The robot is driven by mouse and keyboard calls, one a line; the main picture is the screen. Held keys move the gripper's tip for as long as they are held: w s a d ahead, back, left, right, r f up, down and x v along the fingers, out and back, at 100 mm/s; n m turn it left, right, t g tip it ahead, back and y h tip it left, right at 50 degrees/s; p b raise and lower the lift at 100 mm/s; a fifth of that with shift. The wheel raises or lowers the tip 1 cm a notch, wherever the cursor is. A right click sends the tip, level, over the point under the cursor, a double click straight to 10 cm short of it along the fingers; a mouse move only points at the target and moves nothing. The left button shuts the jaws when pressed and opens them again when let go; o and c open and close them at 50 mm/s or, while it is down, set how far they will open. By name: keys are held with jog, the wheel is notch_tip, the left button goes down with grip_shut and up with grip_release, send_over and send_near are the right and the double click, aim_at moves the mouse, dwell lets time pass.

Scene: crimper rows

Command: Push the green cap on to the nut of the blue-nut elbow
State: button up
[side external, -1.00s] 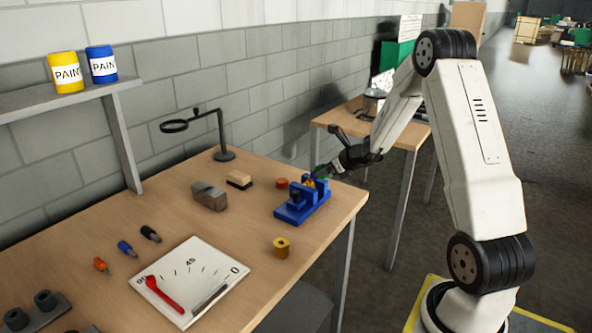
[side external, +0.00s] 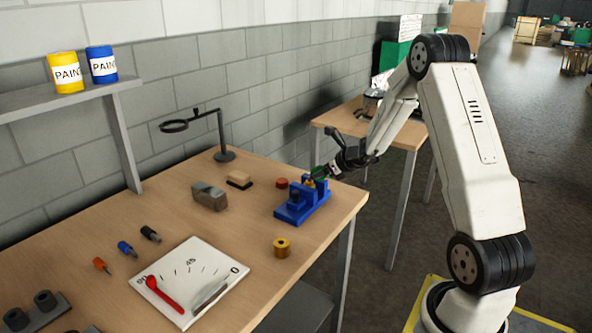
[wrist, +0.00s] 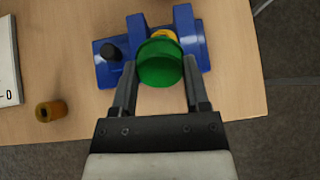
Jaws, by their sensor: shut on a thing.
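The green cap (wrist: 160,62) sits between the fingers of my gripper (wrist: 160,78), which is shut on it. In the side view the green cap (side external: 319,172) shows small at my gripper (side external: 328,172), over the right end of the blue fixture (side external: 289,215). The fixture (wrist: 110,72) also shows in the wrist view. A yellow part (wrist: 164,34) shows just behind the cap, at the fixture. I cannot tell whether cap and yellow part touch. The elbow and its nut are hidden or too small to make out.
A dark round post (wrist: 110,51) stands on the fixture. A brass-coloured spool (side external: 282,248) stands in front of it, and a red disc (side external: 282,183) lies behind. A grey block (side external: 209,196) and a dial board (side external: 190,281) lie left. The table's right edge is close.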

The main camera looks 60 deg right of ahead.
jog(key=shift+w+f, duration=0.45)
jog(key=shift+w, duration=0.15)
jog(key=o, duration=1.3)
jog(key=shift+s+r, duration=0.1)
jog(key=shift+s, duration=0.05)
jog(key=shift+v, duration=3.7)
